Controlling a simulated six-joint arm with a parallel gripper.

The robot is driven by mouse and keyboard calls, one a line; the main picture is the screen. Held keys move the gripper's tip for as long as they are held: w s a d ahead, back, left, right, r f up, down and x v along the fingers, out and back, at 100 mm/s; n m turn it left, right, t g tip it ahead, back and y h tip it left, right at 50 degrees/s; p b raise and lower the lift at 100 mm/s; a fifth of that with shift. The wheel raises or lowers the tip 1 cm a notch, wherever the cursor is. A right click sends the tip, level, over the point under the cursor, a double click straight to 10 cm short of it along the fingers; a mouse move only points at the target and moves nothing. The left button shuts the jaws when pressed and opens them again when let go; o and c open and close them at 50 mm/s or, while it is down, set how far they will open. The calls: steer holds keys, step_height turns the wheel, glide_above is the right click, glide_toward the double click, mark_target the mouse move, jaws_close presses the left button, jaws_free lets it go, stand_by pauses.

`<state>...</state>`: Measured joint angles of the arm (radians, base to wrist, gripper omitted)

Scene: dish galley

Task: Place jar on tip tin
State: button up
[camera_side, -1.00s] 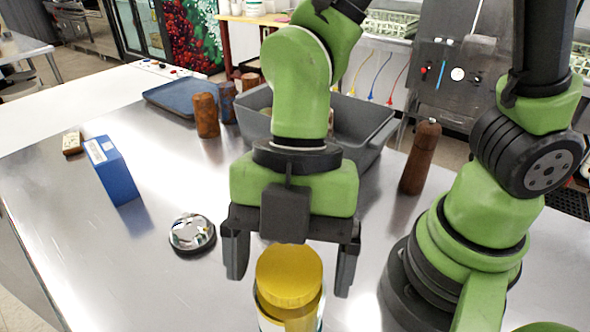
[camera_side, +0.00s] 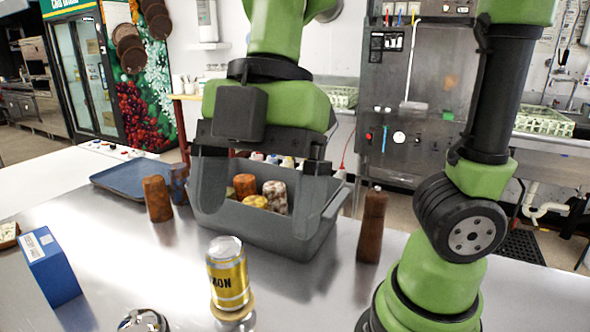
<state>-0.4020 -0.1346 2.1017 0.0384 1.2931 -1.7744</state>
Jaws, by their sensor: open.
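A yellow can-shaped container (camera_side: 229,278) with a silver top and dark letters stands near the bottom of the picture. It rests on a gold disc (camera_side: 233,307), whose underside runs down near the frame's edge. I cannot tell for certain which of these is the jar and which the tip tin. A low round silver piece (camera_side: 143,320) is cut off by the bottom edge to the left. My gripper (camera_side: 257,207) is open and empty, with its fingers wide apart. In the picture it is above the yellow container, apart from it and in front of the grey bin.
The grey bin (camera_side: 278,236) holds several containers. A brown wooden mill (camera_side: 371,228) stands at its right, a brown cylinder (camera_side: 157,199) at its left. A blue tray (camera_side: 125,178) lies behind, a blue box (camera_side: 50,267) at left.

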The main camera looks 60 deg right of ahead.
steer(key=s+d+r+m+t+h, duration=0.1)
steer(key=d+m+t, duration=0.6)
steer(key=m, duration=1.6)
steer(key=s+d+h, duration=0.1)
steer(key=d, duration=0.2)
steer(key=shift+d+r+t, duration=0.15)
steer(key=shift+d+t, duration=0.15)
